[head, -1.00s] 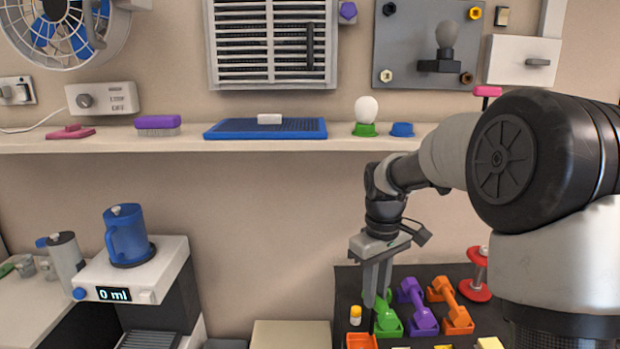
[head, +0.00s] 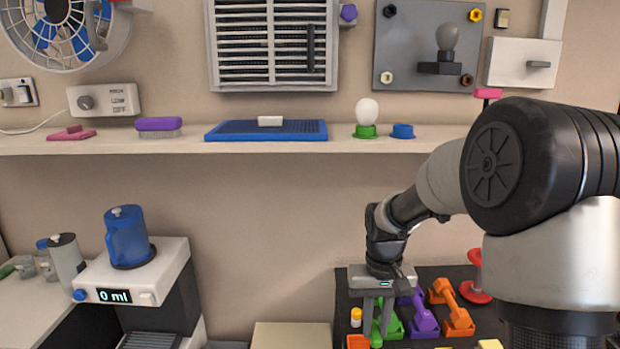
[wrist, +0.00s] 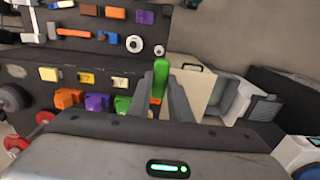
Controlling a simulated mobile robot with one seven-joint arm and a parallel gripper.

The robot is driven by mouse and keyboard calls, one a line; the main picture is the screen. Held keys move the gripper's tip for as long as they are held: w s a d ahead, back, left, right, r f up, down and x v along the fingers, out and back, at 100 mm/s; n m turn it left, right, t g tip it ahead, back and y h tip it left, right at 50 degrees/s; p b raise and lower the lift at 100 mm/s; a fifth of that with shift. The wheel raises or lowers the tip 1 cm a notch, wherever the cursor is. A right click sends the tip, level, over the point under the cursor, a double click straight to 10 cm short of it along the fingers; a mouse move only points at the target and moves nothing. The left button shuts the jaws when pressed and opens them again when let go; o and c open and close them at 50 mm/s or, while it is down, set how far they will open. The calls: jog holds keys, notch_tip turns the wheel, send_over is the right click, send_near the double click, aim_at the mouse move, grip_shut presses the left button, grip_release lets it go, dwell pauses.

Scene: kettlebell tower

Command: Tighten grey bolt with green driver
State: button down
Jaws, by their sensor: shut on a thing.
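The green driver (wrist: 161,78) is between the fingers of my gripper (wrist: 160,98) in the wrist view. My gripper (head: 377,318) is shut on it, low over the dark mat in the head view, where part of the driver (head: 376,335) shows between and below the fingers. A green holder (head: 394,328) is right beside the fingers. The dark grey bolt (head: 389,9) is at the top left corner of the grey wall panel (head: 410,40), far above my gripper. The driver's tip is hard to make out.
The shelf (head: 270,143) with a bulb (head: 367,110) juts out between mat and panel.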

notch_tip(320, 180, up, 14)
dwell(1.9)
notch_tip(320, 180, up, 6)
dwell(0.8)
jog(key=f, duration=1.4)
jog(key=shift+s+d+f, duration=0.15)
jog(key=shift+s+f, duration=0.1)
jog(key=shift+f, duration=0.15)
jog(key=s+f, duration=0.4)
jog(key=f, duration=0.7)
jog(key=shift+r, duration=0.1)
